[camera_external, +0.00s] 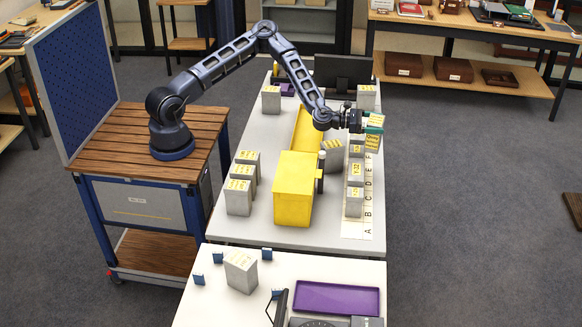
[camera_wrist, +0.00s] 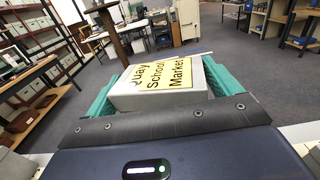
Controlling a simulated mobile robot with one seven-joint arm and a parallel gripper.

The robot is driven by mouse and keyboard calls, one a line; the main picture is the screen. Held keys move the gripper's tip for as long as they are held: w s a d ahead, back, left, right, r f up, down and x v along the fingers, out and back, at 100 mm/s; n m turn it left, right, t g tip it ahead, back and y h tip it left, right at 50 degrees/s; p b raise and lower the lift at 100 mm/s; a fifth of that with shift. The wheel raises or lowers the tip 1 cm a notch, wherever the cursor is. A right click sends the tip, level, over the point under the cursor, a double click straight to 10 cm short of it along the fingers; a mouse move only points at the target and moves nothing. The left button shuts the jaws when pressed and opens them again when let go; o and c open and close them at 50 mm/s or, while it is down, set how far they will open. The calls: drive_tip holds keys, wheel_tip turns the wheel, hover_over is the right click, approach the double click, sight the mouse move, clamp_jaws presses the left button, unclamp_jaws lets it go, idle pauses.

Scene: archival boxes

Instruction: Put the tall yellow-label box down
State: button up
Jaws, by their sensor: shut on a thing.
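My gripper (camera_external: 373,122) is at the far right part of the grey table, above the lettered strip. Its green pads are shut on a grey box with a yellow label (camera_external: 373,142). In the wrist view the box (camera_wrist: 158,98) sits between the two green pads of my gripper (camera_wrist: 160,84), and its label reads "Quay School Market". The box looks about upright. I cannot tell whether its base touches the table. The strip (camera_external: 368,225) carries letters from A near the front to about F; the held box hides part of its far end.
Grey boxes stand along the strip's left side, such as one near B (camera_external: 354,203). A yellow bin (camera_external: 293,195) stands mid-table. Several boxes (camera_external: 238,197) stand left, one at the back left (camera_external: 271,100). A dark monitor (camera_external: 343,72) is behind. A purple tray (camera_external: 336,298) is on the front table.

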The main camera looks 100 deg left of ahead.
wheel_tip(320, 180, up, 18)
drive_tip(key=d+f+h, duration=0.1)
drive_tip(key=d+f, duration=0.1)
drive_tip(key=w+d+f+m+h, duration=0.1)
drive_tip(key=d, duration=0.1)
drive_tip(key=w+d+f+m+h, duration=0.1)
drive_tip(key=d+f, duration=0.1)
drive_tip(key=d, duration=0.1)
drive_tip(key=shift+f, duration=0.3)
drive_tip(key=shift+c, duration=0.2)
drive_tip(key=s+d+f+m+g+h, duration=0.1)
drive_tip(key=d+f+m+g+h, duration=0.4)
drive_tip(key=d, duration=0.7)
drive_tip(key=s+d+f+m+g+h, duration=0.25)
drive_tip(key=d+f+m+h, duration=0.35)
drive_tip(key=d, duration=0.5)
drive_tip(key=s+d+r+m+g, duration=0.6)
drive_tip(key=s+d+r+g, duration=0.2)
drive_tip(key=d+g, duration=0.25)
drive_tip(key=s+d+r+m+g, duration=0.65)
drive_tip(key=s+d+g, duration=0.3)
drive_tip(key=d, duration=0.25)
wheel_tip(320, 180, down, 29)
drive_tip(key=w+h, duration=0.1)
drive_tip(key=shift+a, duration=0.25)
drive_tip(key=shift+f+n+g, duration=0.15)
drive_tip(key=shift+n+g, duration=0.1)
